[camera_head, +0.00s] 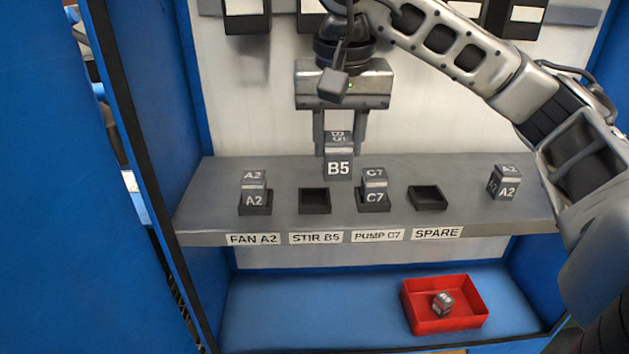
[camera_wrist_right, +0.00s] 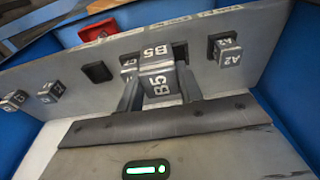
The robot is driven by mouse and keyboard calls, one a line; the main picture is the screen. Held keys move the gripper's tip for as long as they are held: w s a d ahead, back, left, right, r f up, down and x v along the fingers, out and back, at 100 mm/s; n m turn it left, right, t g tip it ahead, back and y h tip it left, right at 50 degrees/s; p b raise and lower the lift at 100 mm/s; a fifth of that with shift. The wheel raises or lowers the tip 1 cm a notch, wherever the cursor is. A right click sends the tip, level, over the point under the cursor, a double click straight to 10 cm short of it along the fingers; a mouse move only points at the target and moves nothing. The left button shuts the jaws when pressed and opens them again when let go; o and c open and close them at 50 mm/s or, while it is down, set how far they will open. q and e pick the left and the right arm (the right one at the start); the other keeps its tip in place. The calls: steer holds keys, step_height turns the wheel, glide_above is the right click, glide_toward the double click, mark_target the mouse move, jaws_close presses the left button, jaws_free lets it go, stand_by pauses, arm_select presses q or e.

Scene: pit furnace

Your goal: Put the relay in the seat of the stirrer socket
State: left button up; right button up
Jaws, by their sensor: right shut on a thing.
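My right gripper (camera_head: 340,150) is shut on a grey relay marked B5 (camera_head: 339,170). It holds the relay upright above the shelf, behind and between the STIR B5 and PUMP C7 sockets. The stirrer socket (camera_head: 315,201), labelled STIR B5, has an empty dark seat, lower and slightly left of the relay in the head view. My left gripper is not in view.
Relay A2 (camera_head: 254,188) sits in the FAN A2 socket and relay C7 (camera_head: 375,186) in the PUMP C7 socket. The SPARE socket (camera_head: 428,197) is empty. Another A2 relay (camera_head: 505,183) stands on the shelf at right. A red bin (camera_head: 418,323) below holds a small relay.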

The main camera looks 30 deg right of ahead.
steer(key=w+f, duration=0.4)
steer(key=w+d+f, duration=0.1)
steer(key=w+f, duration=0.1)
steer(key=w, duration=0.1)
steer(key=shift+f+b, duration=0.3)
steer(key=shift+b, duration=0.1)
steer(key=f, duration=0.3)
steer(key=shift+w+f, duration=0.2)
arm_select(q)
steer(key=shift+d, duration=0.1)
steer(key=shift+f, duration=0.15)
arm_select(e)
steer(key=shift+f, duration=0.15)
steer(key=o, duration=1)
steer(key=shift+f, duration=0.1)
